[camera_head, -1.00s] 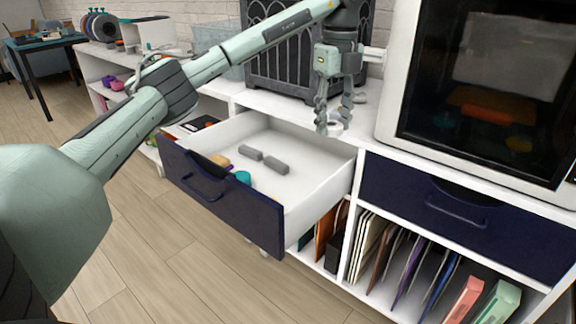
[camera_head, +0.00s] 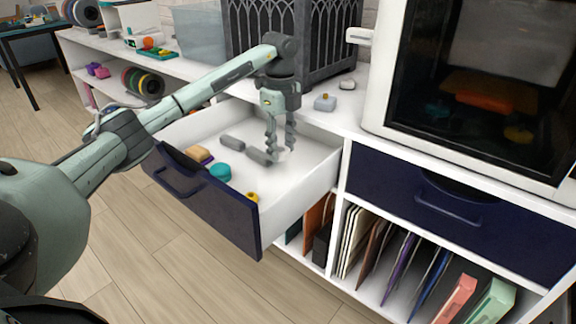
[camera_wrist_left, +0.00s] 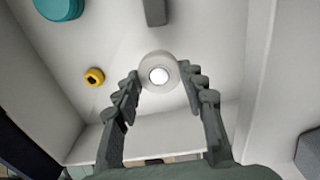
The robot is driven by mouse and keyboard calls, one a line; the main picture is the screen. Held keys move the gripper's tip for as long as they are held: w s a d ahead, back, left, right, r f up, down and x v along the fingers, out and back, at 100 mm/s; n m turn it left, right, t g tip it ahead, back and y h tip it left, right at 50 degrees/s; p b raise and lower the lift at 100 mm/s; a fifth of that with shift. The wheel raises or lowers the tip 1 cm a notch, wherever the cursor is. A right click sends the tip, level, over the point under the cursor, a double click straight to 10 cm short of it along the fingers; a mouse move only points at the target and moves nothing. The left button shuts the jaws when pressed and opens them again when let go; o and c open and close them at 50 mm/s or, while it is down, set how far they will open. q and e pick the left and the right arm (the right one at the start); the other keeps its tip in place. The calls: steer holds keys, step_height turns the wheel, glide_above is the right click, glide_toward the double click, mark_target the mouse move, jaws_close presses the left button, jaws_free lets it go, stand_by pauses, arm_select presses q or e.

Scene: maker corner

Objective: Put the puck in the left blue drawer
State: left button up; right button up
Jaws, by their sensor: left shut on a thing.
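The puck (camera_wrist_left: 147,60) is a pale grey, round piece with a bright white centre. In the left wrist view it sits between the fingertips of my left gripper (camera_wrist_left: 160,75), which is shut on it. In the head view my left gripper (camera_head: 280,151) points down inside the open left blue drawer (camera_head: 207,207), toward its back right. The puck is hard to make out there against the white interior. I cannot tell whether it touches the drawer floor. My right gripper is not in view.
The drawer holds grey blocks (camera_head: 232,142), a teal round piece (camera_head: 220,172), a yellow ring (camera_head: 252,197) and a tan block (camera_head: 197,153). The right blue drawer (camera_head: 440,200) is shut below a large machine (camera_head: 385,75). Small items (camera_head: 325,103) lie on the counter.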

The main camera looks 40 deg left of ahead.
mark_target(290, 177)
arm_select(q)
steer(key=shift+w+d+f, duration=0.1)
steer(key=shift+d+f, duration=0.3)
steer(key=shift+d, duration=0.2)
steer(key=shift+d+f, duration=0.35)
steer(key=shift+d, duration=0.25)
steer(key=shift+f, duration=1.9)
steer(key=shift+f, duration=0.2)
steer(key=o, duration=0.9)
steer(key=shift+c, duration=0.2)
steer(key=shift+r, duration=0.1)
step_height(290, 177, up, 12)
steer(key=shift+r, duration=0.1)
